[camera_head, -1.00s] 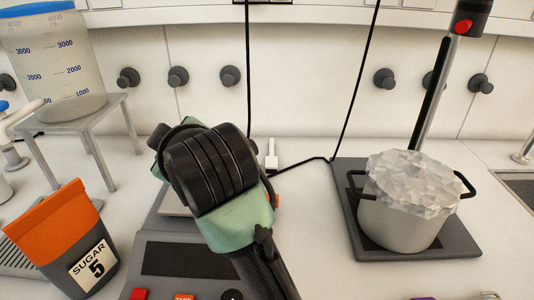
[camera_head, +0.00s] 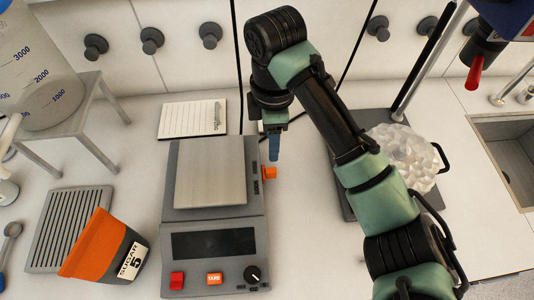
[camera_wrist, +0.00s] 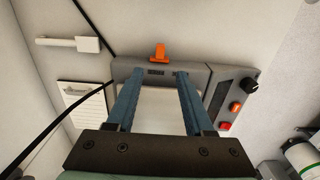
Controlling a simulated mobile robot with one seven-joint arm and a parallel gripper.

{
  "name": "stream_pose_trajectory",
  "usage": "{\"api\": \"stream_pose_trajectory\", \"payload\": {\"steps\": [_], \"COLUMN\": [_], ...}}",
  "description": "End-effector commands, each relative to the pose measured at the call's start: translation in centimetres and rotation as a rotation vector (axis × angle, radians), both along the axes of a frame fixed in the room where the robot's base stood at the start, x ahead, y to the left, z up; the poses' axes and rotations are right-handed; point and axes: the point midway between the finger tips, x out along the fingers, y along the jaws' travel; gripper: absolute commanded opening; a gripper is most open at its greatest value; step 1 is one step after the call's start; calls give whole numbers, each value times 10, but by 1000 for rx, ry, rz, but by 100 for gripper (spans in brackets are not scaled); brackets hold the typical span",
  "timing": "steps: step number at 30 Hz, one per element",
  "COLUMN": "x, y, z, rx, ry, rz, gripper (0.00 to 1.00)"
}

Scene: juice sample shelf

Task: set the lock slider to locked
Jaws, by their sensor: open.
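The orange lock slider (camera_head: 269,173) sits on the right side of the grey scale (camera_head: 168,215). In the wrist view the orange slider (camera_wrist: 158,54) stands at the scale's edge, just beyond and between my fingertips. My gripper (camera_head: 274,156) points down beside the scale's right edge, close to the slider. In the wrist view my gripper (camera_wrist: 157,74) has its two blue fingers apart with nothing held between them. I cannot tell whether a finger touches the slider. Its locked or unlocked position is not readable.
The scale has a bare metal plate (camera_head: 210,172) and a front panel with red, orange and black controls. A notepad (camera_head: 193,118) lies behind it. A tilted orange-and-black sugar container (camera_head: 98,247) stands at left. A pot with a crumpled cover (camera_head: 402,157) stands right, behind my arm.

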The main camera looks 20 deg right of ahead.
Motion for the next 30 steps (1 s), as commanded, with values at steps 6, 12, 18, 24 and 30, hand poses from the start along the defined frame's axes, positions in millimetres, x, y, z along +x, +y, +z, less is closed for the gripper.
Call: {"api": "stream_pose_trajectory", "payload": {"steps": [6,12,18,24,30], "x": [-1,-1,0,0,1], "y": [1,1,1,1,1], "z": [-41,-82,-110,-120,-120], "rx": [2,2,1,0,0], "ry": [4,4,0,-2,-2], "rz": [-2,-1,-1,0,0], "gripper": [52,52,52,52,52]}}
